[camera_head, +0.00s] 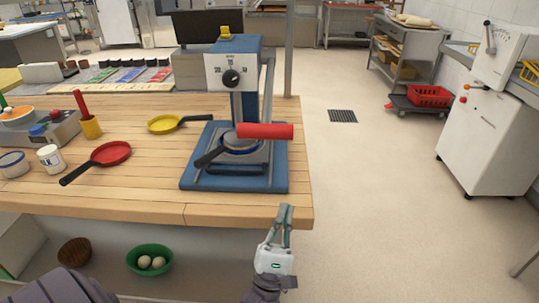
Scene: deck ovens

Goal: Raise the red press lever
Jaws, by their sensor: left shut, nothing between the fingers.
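The red press lever (265,131) is a thick horizontal red bar at the front of a blue press (248,84). A grey arm runs from it up to the right side of the press head, so the bar hangs low, in front of the column. A dark round pan (236,148) sits at the press base, partly hidden by the bar. My left gripper (287,212) is in front of the table's front edge, below and slightly right of the lever, apart from it. Its fingers are shut, empty and point upward. My right gripper is not in view.
A green bowl (150,258) stands below. Open floor lies to the right.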

